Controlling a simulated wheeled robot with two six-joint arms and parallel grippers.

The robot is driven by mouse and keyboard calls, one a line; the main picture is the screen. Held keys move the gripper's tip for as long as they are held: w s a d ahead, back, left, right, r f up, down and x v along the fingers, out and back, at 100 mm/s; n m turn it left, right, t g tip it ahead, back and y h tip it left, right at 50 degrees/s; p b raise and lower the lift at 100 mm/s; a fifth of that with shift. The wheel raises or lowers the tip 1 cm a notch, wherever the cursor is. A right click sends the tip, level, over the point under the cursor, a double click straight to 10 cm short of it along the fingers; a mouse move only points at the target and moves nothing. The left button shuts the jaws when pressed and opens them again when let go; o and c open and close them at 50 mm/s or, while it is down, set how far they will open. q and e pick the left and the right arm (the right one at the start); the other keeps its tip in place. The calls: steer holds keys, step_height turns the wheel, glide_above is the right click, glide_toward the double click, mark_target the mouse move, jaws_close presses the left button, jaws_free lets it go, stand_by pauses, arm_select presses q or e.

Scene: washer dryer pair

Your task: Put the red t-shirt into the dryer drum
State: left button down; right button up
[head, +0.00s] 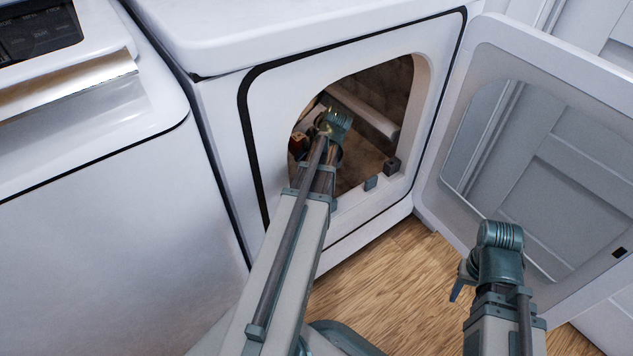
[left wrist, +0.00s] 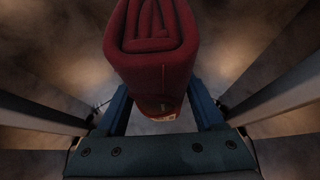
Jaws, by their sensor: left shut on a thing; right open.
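The red t-shirt (left wrist: 155,70) is folded into a thick bundle and sits between the two blue fingers of my left gripper (left wrist: 160,98) in the left wrist view. In the head view, my left arm reaches through the round-topped opening of the dryer (head: 428,75), and a small red part of the t-shirt (head: 298,144) shows inside the drum (head: 362,162). My left gripper is shut on the t-shirt, and its fingers are mostly hidden in the head view. My right gripper (head: 464,278) is open and empty outside, in front of the dryer door.
The dryer door (head: 450,130) stands wide open to the right. A washer (head: 90,190) stands on the left. Inside the drum, a pale bar-like fin (head: 362,112) runs along the wall. Wooden floor (head: 385,285) shows below the opening.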

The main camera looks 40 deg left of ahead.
arm_select(q)
steer(key=shift+f+b, duration=5.1)
steer(key=shift+r, duration=0.15)
steer(key=shift+c, duration=2.3)
jaws_free()
steer(key=shift+f, duration=0.2)
steer(key=o, duration=0.5)
steer(key=shift+c, duration=0.2)
steer(key=shift+r, duration=0.1)
